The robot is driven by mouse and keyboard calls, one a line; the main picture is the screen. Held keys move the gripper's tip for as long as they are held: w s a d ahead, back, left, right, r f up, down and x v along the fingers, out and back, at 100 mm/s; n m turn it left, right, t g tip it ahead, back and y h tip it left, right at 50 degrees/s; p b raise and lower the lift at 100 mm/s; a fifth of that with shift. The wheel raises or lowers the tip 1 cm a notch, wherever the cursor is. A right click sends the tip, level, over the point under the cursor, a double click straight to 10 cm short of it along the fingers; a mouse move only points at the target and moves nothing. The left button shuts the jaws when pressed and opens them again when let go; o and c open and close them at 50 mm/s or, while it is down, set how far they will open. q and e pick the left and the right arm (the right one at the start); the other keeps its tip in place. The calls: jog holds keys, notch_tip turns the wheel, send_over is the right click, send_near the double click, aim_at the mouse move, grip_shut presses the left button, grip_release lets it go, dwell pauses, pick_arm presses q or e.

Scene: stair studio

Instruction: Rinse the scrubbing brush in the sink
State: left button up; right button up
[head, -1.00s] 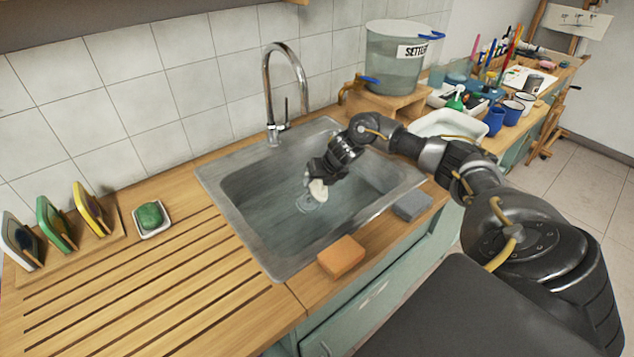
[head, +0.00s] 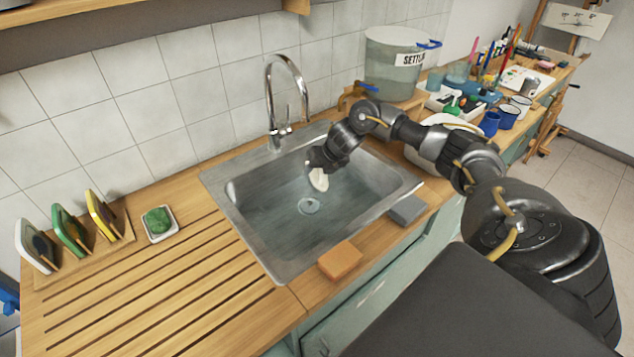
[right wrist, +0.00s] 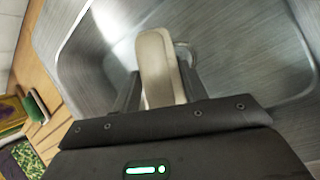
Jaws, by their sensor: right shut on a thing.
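The sink (head: 236,222) is a grey steel basin set in the wooden counter, with a round drain (head: 309,206) in its floor. My right gripper (head: 318,170) is inside the sink's outline, above the basin floor and near the drain. It is shut on a pale cream, rounded piece, which I take for the scrubbing brush (head: 319,180). In the right wrist view the brush (right wrist: 160,68) sits between the two dark fingers, with the basin behind it. Its bristles cannot be made out. The chrome tap (head: 287,62) stands behind the sink; no stream shows. My left gripper is not in view.
An orange sponge (head: 340,261) and a grey block (head: 407,209) lie at the sink's front edge. A green scrubber in a white dish (head: 149,234) and a rack of coloured pads (head: 72,232) stand left. A clear bucket (head: 393,66) stands behind right. The slatted drainboard (head: 150,300) is bare.

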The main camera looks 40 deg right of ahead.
jog(key=shift+r+p, duration=1.65)
jog(key=shift+r, duration=0.75)
dwell(0.4)
notch_tip(320, 180, up, 4)
jog(key=p, duration=0.3)
dwell(0.4)
